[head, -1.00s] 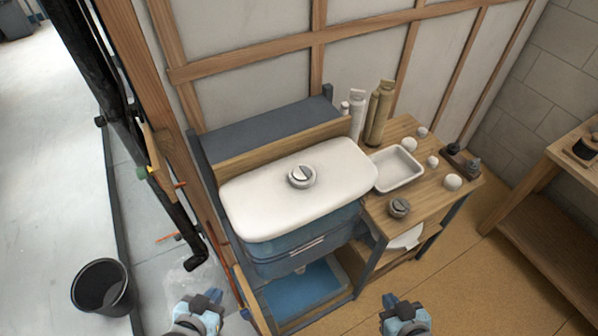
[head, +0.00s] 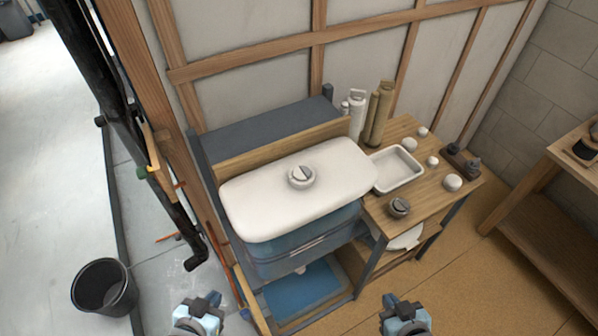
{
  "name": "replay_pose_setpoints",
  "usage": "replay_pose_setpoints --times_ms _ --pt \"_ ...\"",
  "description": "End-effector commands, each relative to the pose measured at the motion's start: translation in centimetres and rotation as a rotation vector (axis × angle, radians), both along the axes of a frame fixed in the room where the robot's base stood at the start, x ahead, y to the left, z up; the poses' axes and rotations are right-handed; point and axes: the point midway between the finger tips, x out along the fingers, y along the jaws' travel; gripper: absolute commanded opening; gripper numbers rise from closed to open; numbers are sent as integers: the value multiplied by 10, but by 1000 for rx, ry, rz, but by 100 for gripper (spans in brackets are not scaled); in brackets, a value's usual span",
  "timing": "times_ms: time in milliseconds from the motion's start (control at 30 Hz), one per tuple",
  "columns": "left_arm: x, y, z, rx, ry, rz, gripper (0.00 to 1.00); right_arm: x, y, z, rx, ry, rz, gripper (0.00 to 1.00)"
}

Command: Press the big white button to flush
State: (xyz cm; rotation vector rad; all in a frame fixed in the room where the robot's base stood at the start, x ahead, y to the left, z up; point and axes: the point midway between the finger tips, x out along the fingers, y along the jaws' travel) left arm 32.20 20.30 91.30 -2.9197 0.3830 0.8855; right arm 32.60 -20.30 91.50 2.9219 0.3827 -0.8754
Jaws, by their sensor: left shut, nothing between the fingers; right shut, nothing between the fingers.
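The big white button (head: 302,177) is a round two-part disc on the white lid (head: 258,204) of the cistern. The cistern's blue tank (head: 300,246) shows below the lid. My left gripper (head: 212,300) is shut and empty at the bottom of the head view, below and left of the cistern. My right gripper (head: 389,301) is shut and empty at the bottom, below and right of the cistern. Both grippers are well apart from the button.
A wooden side table (head: 425,197) right of the cistern holds a white tray (head: 397,169), white balls, bottles (head: 377,113) and a small dark round item (head: 399,207). A black bucket (head: 104,287) stands at the left, near a black pipe (head: 185,235). The space above the lid is clear.

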Motion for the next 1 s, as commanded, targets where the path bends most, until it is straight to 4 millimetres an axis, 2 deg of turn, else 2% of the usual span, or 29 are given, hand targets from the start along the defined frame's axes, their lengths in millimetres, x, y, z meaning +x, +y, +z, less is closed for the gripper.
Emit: replay_pose_setpoints --times_ms 400,1000 --pt "8 0 4 0 -14 0 0 0 0 0 0 0 0 0" --pt "2 0 2 -1 -4 1 0 0 1 0 2 1 0 0"
